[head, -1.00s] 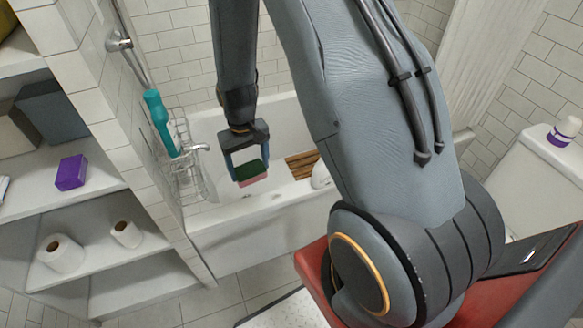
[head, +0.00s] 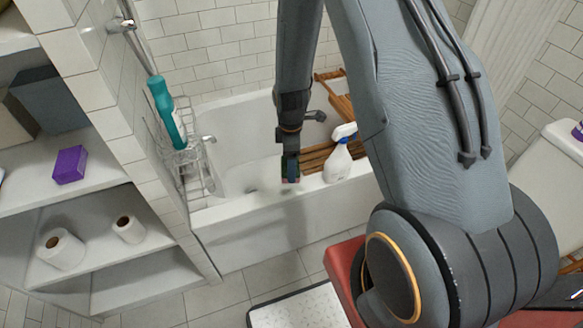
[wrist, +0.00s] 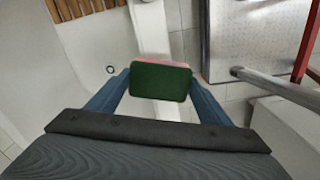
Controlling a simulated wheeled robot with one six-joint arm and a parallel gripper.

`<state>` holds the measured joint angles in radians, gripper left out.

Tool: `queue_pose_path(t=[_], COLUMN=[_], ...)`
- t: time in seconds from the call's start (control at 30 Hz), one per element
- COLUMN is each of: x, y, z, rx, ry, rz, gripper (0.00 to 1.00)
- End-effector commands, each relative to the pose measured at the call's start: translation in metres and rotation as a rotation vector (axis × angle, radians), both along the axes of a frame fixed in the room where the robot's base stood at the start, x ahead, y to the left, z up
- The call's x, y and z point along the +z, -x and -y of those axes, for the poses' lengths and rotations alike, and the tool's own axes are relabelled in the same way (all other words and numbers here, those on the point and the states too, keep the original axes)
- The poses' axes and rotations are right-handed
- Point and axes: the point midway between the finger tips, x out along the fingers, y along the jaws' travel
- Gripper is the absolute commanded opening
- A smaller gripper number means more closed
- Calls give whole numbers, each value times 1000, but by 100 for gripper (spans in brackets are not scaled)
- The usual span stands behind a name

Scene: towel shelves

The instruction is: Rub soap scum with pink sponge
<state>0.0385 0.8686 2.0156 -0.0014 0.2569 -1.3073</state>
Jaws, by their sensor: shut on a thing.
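My gripper (head: 290,174) hangs over the front rim of the white bathtub (head: 258,222), left of a white spray bottle. It is seen edge-on in the head view. In the wrist view its two blue fingers are shut on the pink sponge (wrist: 160,64), one at each side. The sponge's dark green scrubbing face (wrist: 160,82) points toward the wrist camera, and its pink layer shows along the far edge. I cannot tell whether the sponge touches the rim. I cannot make out the soap scum for sure.
The spray bottle (head: 338,162) stands on the rim close to the gripper. A wooden rack (head: 316,158) lies behind it. A wire caddy (head: 188,172) and a teal bottle (head: 166,108) are left. Shelves stand at far left.

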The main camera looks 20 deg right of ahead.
Motion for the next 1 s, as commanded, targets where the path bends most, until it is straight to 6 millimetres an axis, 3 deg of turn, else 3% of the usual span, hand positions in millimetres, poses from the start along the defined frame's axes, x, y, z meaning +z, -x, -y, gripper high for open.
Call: queue_pose_path(t=[0.1,0.3,0.57,1.0], x=[-14,-23,-35,-75], y=[-3,-6,-6,-6], z=[3,4,5,6], rx=[164,313,332,328], ry=[0,0,0,0], rz=[-1,0,-1,-1], gripper=[52,52,52,52])
